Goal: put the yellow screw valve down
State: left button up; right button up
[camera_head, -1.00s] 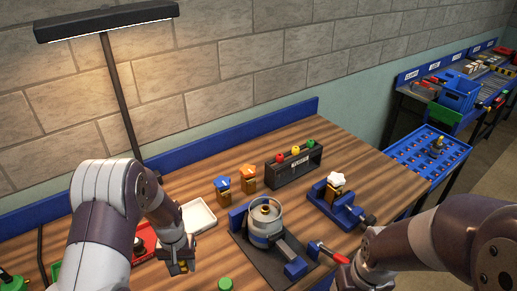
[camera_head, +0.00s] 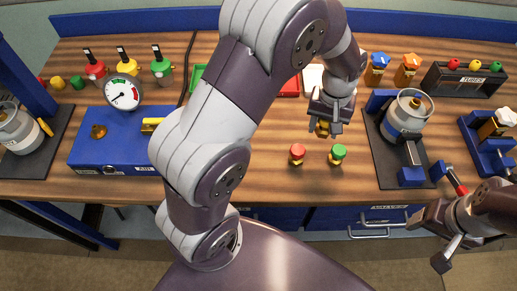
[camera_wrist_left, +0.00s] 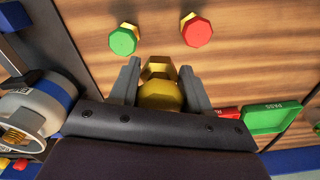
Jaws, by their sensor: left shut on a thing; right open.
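My left gripper (camera_head: 324,127) is shut on the yellow screw valve (camera_wrist_left: 160,92), which sits between its two fingers in the left wrist view. In the head view the yellow valve (camera_head: 322,130) shows just below the fingers, over the wooden table (camera_head: 260,180). I cannot tell whether it touches the wood. A red-topped valve (camera_head: 297,152) and a green-topped valve (camera_head: 338,153) stand on the table nearer the front edge, apart from the gripper. My right gripper (camera_head: 447,236) is open and empty in front of the table's right part.
A cylinder in a clamp stand (camera_head: 405,115) stands right of the left gripper. A blue gauge box (camera_head: 115,140) stands left. Bare wood surrounds the two standing valves.

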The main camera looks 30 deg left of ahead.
pick_arm(q)
jog(key=s+a+n, duration=0.1)
jog(key=s+n, duration=0.2)
jog(key=p, duration=0.2)
send_over(270, 144)
jog(key=shift+n, duration=0.4)
notch_tip(270, 144, down, 7)
jog(key=shift+r, duration=0.1)
notch_tip(270, 144, down, 4)
jog(key=shift+r+p, duration=0.1)
jog(key=shift+p, duration=0.25)
jog(key=shift+f, duration=0.2)
pick_arm(e)
jog(key=shift+w+a+r, duration=0.1)
jog(key=shift+a+r, duration=0.05)
jog(key=shift+r, duration=0.45)
jog(key=shift+w+a+r, duration=0.1)
jog(key=shift+a+r, duration=0.05)
jog(key=shift+r, duration=0.45)
pick_arm(q)
jog(key=shift+f, duration=0.1)
pick_arm(e)
jog(key=shift+s+f, duration=0.1)
pick_arm(q)
jog(key=o, duration=1.2)
jog(key=shift+c, duration=0.2)
